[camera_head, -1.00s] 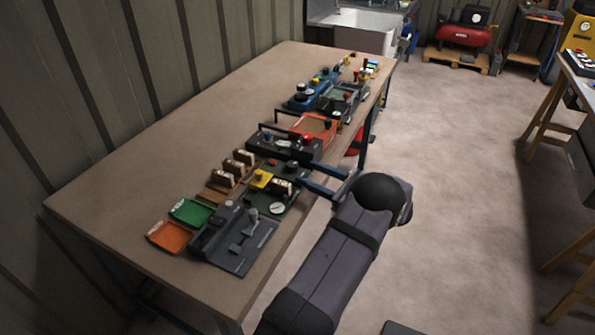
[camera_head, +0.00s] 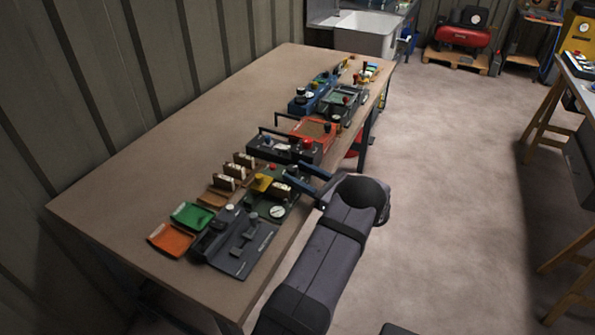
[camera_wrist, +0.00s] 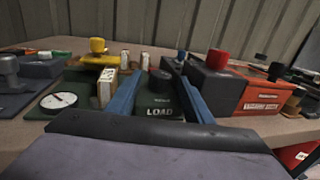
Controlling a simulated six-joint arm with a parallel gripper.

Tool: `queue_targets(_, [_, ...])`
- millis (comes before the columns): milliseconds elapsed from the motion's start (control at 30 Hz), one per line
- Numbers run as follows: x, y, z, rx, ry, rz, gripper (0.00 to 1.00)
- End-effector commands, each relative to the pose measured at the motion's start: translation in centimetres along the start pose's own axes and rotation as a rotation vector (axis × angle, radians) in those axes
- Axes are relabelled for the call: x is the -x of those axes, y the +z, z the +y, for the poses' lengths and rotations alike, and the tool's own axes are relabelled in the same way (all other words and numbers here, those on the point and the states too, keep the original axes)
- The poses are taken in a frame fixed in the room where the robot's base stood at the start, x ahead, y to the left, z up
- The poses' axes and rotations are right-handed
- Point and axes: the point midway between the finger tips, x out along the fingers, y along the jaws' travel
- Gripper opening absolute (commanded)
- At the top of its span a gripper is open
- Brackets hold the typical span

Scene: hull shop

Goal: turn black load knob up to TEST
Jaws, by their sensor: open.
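The black load knob (camera_wrist: 161,78) sits on a dark green box (camera_wrist: 159,104) marked LOAD, in the wrist view. The blue fingers of my gripper (camera_wrist: 156,73) are open, one on each side of the knob in the picture. I cannot tell whether either finger touches it. In the head view my gripper (camera_head: 300,173) reaches over the table's front edge at the green device (camera_head: 277,211), and the knob cannot be made out there. Any TEST mark cannot be read.
On the green device are a white-faced dial (camera_wrist: 58,100), a pale block (camera_wrist: 107,87) and a yellow part (camera_wrist: 98,50). A dark box with a red knob (camera_wrist: 217,59) stands close on the right. The table's left side (camera_head: 160,160) is clear.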

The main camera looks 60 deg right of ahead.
Motion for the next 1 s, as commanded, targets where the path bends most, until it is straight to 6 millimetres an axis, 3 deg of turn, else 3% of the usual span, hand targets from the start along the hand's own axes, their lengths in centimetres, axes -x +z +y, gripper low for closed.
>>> queue_targets(400, [-0.82,-0.01,0.0,0.0,0.0,-0.001,0.46])
queue_targets(600, [-0.81,-0.01,0.0,0.0,0.0,0.0,0.05])
queue_targets(1000, [-0.95,0.37,0.34,-0.004,-0.105,-0.002,0.05])
